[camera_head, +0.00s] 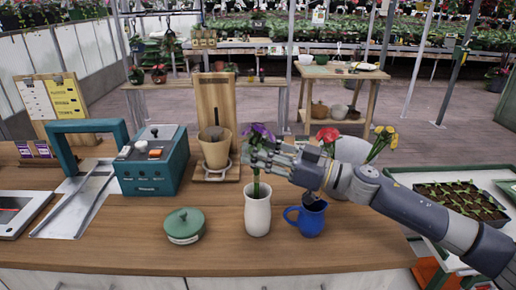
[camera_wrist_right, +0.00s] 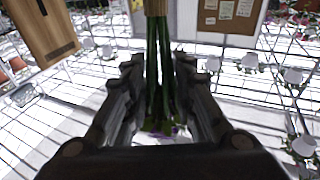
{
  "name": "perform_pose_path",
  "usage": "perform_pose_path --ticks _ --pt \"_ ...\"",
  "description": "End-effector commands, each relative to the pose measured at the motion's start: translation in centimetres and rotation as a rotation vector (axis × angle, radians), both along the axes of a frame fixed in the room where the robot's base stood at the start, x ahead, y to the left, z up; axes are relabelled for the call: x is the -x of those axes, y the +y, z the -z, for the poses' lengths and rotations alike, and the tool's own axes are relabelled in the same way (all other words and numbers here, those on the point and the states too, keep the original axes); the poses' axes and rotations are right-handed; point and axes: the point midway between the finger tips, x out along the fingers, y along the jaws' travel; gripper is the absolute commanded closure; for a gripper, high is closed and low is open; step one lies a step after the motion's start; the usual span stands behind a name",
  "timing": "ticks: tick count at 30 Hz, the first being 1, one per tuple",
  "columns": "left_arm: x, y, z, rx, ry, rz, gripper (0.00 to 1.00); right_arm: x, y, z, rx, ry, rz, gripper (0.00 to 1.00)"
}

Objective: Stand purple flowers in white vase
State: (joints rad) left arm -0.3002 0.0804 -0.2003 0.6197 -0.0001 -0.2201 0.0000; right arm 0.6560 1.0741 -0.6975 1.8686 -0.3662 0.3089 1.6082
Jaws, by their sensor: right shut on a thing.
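The purple flowers (camera_head: 258,131) stand upright above the white vase (camera_head: 257,214) in the head view. My right gripper (camera_head: 259,158) is shut around their stems, just below the blooms. The green stems run down to the vase mouth, and their lower ends seem to be inside it. In the right wrist view the green stems (camera_wrist_right: 160,65) pass between my right fingers (camera_wrist_right: 158,95), with a little purple bloom low between them. The vase stands upright on the wooden counter (camera_head: 130,252). My left gripper is not in view.
A blue mug (camera_head: 309,219) stands close right of the vase, under my right arm. A green lidded pot (camera_head: 184,226) stands to the left. Behind are a beige pot (camera_head: 215,150), a teal machine (camera_head: 150,172), and red (camera_head: 327,134) and yellow flowers (camera_head: 383,135). The front left counter is clear.

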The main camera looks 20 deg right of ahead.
Motion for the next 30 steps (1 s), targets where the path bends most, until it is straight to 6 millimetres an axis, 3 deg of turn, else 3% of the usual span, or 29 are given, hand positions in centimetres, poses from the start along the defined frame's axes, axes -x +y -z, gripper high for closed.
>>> perform_pose_path --ticks 8,9,11,23,30 --pt "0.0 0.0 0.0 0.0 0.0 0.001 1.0 0.0 0.0 0.0 0.0 0.0 0.0 1.0" --pt "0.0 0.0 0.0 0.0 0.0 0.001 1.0 0.0 0.0 0.0 -0.001 -0.001 0.0 0.67" --pt "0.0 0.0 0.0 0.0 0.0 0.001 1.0 0.0 0.0 0.0 0.0 0.0 0.0 0.53" --pt "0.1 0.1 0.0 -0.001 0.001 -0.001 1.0 0.1 -0.1 0.2 0.001 0.001 0.0 0.52" --pt "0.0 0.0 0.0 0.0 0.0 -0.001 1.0 1.3 -1.8 0.5 0.002 0.003 0.002 0.52"
